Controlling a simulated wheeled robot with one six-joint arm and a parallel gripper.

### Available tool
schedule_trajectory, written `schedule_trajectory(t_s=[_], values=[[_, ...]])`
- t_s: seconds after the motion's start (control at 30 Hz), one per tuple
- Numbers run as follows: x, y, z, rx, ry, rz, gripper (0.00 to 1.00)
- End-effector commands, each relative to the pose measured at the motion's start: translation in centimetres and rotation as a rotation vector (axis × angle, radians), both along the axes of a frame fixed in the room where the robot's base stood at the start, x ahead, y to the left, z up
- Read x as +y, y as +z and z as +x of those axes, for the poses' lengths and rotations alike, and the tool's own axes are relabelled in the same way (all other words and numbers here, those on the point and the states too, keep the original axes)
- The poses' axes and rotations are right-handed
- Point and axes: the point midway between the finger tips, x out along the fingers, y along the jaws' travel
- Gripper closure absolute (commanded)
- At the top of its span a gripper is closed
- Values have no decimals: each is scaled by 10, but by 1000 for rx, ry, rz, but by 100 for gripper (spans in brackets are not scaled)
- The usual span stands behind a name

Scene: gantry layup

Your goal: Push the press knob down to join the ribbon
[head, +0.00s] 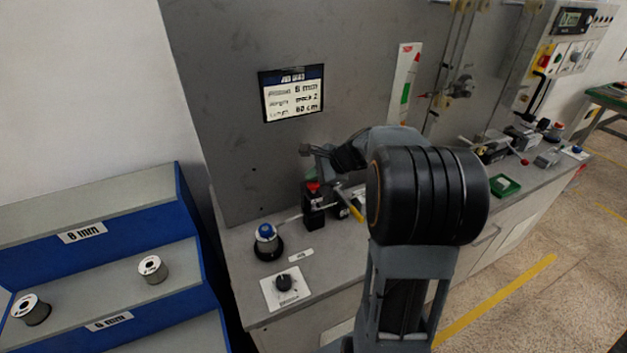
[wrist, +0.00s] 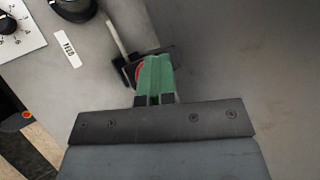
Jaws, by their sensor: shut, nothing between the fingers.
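The press is a small black block (head: 314,208) on the bench against the grey panel, with a red press knob (head: 313,187) on top. In the wrist view a sliver of the red knob (wrist: 138,70) shows beside my green fingers, which hide the rest of it. My gripper (head: 320,174) is shut and empty, just above the knob; I cannot tell whether it touches. A pale ribbon (wrist: 116,28) runs from the spool side to the press. A spool with a blue top (head: 267,232) stands on a black holder to the left.
A dial on a white plate (head: 285,285) sits at the bench's front left corner. A sign (head: 292,93) hangs on the panel. Blue shelves (head: 182,212) with small spools stand at left. A green tray (head: 504,186) and other fixtures lie to the right.

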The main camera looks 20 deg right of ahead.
Motion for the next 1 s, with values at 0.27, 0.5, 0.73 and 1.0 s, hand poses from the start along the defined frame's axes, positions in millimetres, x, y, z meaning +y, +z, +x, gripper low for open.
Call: schedule_trajectory(t_s=[0.27, 0.5, 0.73, 1.0], values=[[0, -4, -1, 4, 1, 1, 100], [0, -4, -1, 4, 1, 1, 100], [0, 5, 0, 4, 1, 1, 100], [0, 21, 0, 3, 0, 1, 100]])
